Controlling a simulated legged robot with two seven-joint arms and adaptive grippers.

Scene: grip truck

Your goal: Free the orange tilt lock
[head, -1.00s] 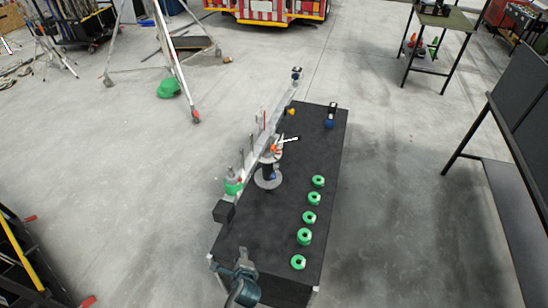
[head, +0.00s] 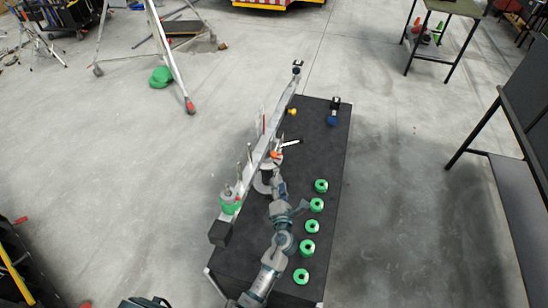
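The orange tilt lock (head: 276,155) is a small orange part at the top of the stand, beside the long pale beam (head: 259,155). The stand's round grey base (head: 261,186) rests on the black table (head: 325,150) and is partly hidden by my arm. My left gripper (head: 279,185) is over the table, just below the lock in the head view and apparently short of it. It is too small to tell whether its fingers are open or touching anything. My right gripper is not clearly in view.
A column of green rings (head: 317,205) stands along the table's right side. A green weight (head: 230,206) and dark block (head: 219,233) are at the beam's near end. A blue-based item (head: 332,119) and yellow knob (head: 292,111) are farther back.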

